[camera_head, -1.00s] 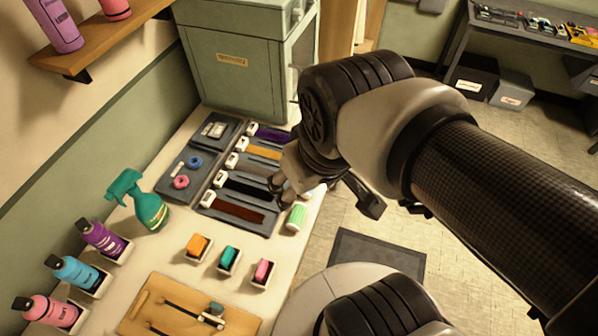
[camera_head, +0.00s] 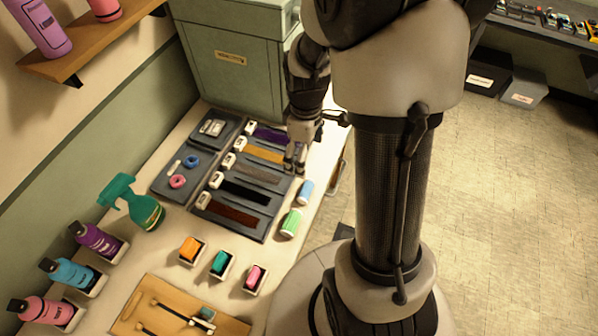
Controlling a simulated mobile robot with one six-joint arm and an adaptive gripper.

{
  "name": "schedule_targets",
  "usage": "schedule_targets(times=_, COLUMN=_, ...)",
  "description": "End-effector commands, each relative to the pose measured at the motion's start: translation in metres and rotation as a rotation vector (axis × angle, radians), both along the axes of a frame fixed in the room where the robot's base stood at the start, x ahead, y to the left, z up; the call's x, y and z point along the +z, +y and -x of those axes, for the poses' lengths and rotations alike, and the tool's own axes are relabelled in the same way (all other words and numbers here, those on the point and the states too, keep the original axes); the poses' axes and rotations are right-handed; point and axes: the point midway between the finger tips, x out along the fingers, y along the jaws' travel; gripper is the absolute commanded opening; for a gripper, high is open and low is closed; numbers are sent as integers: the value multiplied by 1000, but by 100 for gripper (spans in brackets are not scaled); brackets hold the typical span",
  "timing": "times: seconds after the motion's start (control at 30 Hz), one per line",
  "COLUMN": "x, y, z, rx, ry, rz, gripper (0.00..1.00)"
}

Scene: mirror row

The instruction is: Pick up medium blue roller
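A light blue roller (camera_head: 305,193) lies on the counter near its right edge, to the right of the tray of coloured strips. A green roller (camera_head: 290,223) lies just below it in the picture. My gripper (camera_head: 294,168) points down over the right side of the strip tray, above and a little left of the blue roller. Its two fingers look parted, with nothing visible between them. The blue roller is in plain view and apart from the gripper.
The strip tray (camera_head: 226,226) holds several coloured strips, with a smaller tray (camera_head: 161,187) of rings beside it. A green spray bottle (camera_head: 147,212) and three small open boxes with orange, teal and pink items stand nearby. A grey-green cabinet (camera_head: 235,75) rises behind.

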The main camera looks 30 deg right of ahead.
Motion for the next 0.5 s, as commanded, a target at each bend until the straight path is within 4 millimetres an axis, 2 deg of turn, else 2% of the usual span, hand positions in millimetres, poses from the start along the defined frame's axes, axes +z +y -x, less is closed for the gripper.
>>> schedule_targets(times=0.03, x=-13, y=0, z=1, rx=0, ry=5, rz=-1, gripper=87)
schedule_targets(times=0.3, x=-74, y=1, z=2, rx=-1, ry=5, rz=-1, gripper=87)
schedule_targets(times=0.5, x=-103, y=1, z=2, rx=-2, ry=2, rz=-1, gripper=87)
